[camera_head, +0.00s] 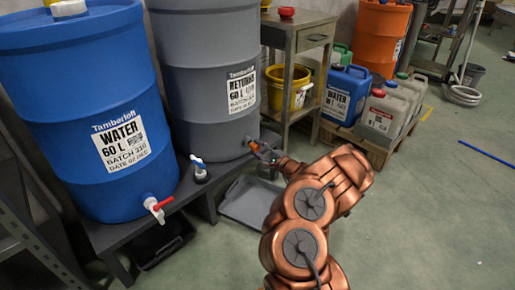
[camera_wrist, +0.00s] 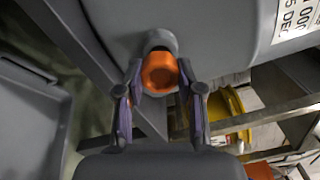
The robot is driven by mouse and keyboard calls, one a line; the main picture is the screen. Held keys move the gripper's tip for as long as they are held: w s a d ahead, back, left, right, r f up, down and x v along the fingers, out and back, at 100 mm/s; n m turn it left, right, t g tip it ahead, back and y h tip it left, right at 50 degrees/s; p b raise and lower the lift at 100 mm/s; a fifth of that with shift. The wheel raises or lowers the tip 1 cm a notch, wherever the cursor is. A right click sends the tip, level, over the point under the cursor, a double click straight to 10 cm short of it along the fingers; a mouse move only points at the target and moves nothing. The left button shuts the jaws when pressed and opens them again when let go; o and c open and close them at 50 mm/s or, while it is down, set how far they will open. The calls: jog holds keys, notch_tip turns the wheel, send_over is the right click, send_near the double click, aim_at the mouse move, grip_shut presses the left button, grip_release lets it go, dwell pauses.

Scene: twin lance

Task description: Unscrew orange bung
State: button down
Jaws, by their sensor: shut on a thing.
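The orange bung (camera_head: 254,146) sits at the low front of the grey drum (camera_head: 203,105) labelled RETURNS 60 L. In the wrist view the bung (camera_wrist: 159,72) is seen end-on, at a short grey neck (camera_wrist: 160,40) on the drum wall. My gripper (camera_head: 262,149) reaches it from the lower right in the head view. In the wrist view my gripper (camera_wrist: 161,78) has one finger on each side of the bung, shut on it. The bung's thread is hidden.
A blue WATER drum (camera_head: 80,60) with a red-handled tap (camera_head: 157,207) stands at left. A grey tray (camera_head: 262,188) lies below. A metal table (camera_head: 300,32) stands right of the grey drum.

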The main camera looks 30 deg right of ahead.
jog(key=shift+s+d, duration=0.1)
jog(key=shift+s, duration=0.35)
jog(key=shift+p+v, duration=2)
jog(key=shift+v, duration=0.45)
